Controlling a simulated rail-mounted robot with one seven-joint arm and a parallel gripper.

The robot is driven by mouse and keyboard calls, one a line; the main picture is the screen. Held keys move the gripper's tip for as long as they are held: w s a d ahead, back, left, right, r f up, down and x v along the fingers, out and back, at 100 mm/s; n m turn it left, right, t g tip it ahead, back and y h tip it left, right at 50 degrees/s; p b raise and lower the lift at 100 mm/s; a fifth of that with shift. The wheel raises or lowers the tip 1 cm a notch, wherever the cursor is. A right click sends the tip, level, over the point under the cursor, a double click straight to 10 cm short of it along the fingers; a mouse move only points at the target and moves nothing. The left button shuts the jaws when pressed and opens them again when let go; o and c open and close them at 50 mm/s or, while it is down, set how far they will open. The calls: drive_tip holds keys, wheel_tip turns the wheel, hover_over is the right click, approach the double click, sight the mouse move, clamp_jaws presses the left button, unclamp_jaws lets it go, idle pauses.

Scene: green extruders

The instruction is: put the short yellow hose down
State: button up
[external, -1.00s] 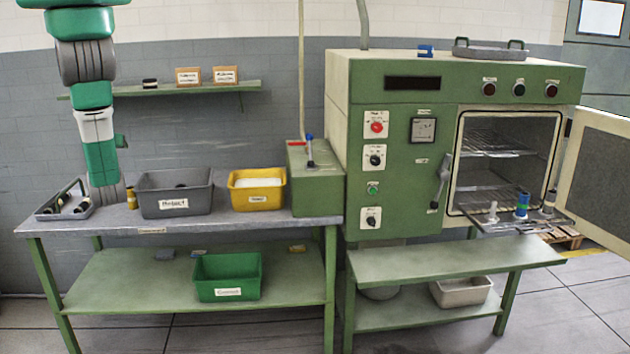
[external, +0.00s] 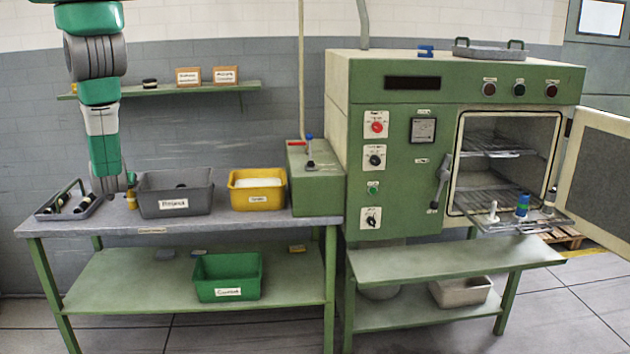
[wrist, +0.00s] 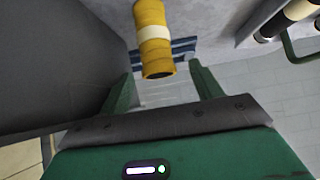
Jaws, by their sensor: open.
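The short yellow hose (external: 131,200) stands on the grey tabletop, just left of the grey bin. In the wrist view the hose (wrist: 153,40) is yellow with a pale band around its middle, and its dark open end points toward me. My gripper (wrist: 160,70) is open, with one finger on either side of the hose's near end. I see gaps between the fingers and the hose.
The grey bin (external: 175,207) stands close on the right of the hose. A tray (external: 46,213) with dark hoses lies to the left. A yellow bin (external: 257,202) is further right. The tabletop's front strip is clear.

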drive_tip(key=shift+w+f, duration=0.2)
drive_tip(key=shift+f, duration=0.05)
clamp_jaws()
wheel_tip(320, 180, up, 10)
drive_tip(key=p, duration=0.1)
idle(0.4)
